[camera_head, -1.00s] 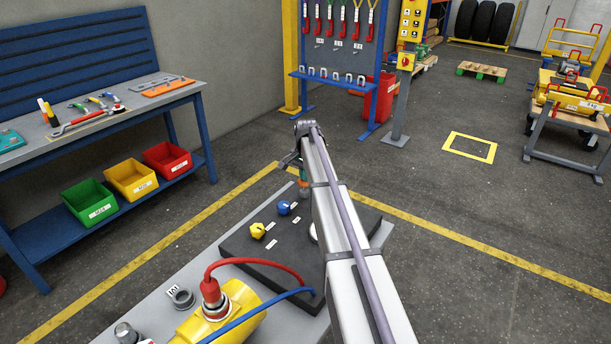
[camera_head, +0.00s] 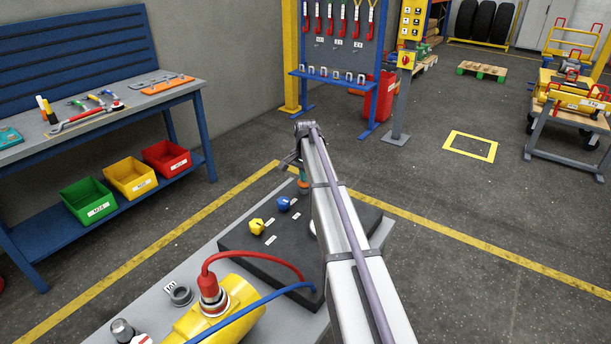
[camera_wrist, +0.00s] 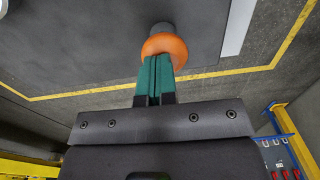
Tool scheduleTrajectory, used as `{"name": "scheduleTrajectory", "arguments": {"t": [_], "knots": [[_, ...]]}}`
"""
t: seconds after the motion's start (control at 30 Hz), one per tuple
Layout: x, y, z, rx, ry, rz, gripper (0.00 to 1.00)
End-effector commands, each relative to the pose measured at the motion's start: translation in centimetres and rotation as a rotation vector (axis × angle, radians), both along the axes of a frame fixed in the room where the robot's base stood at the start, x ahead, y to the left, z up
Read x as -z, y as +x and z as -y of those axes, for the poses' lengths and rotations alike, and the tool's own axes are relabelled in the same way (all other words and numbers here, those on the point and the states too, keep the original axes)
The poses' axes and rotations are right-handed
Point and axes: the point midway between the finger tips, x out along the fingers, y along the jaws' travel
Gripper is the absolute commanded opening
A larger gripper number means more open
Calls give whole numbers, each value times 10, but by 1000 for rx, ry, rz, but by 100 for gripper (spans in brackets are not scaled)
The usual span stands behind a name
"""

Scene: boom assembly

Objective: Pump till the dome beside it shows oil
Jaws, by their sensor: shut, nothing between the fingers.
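An orange rounded bulb (camera_wrist: 166,46) on a dark grey stem shows at the top middle of the wrist view. My gripper (camera_wrist: 155,62) has its green fingers shut together, with nothing between them. Its tips overlap the bulb's lower edge; I cannot tell whether they press it. In the head view the bulb (camera_head: 304,187) sits at the far end of a black plate (camera_head: 240,237), right under my gripper (camera_head: 303,174). A pale round piece (camera_head: 313,228), possibly the dome, is mostly hidden behind my arm. No oil is visible in it.
A yellow knob (camera_head: 256,226) and a blue knob (camera_head: 283,203) stand on the plate. A yellow cylinder (camera_head: 215,315) with a red hose (camera_head: 250,259) and a blue hose (camera_head: 255,314) lies in front.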

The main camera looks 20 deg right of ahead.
Motion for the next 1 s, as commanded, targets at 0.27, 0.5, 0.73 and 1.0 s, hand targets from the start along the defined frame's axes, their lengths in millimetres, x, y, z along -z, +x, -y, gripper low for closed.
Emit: {"name": "scheduleTrajectory", "arguments": {"t": [0.27, 0.5, 0.73, 1.0], "knots": [[-64, -1, -1, -2, -1, 4, 0], [-123, -2, -1, -2, -2, 5, 0], [-140, -2, 0, -2, -2, 5, 0], [-138, -2, 0, -2, -2, 5, 0]]}}
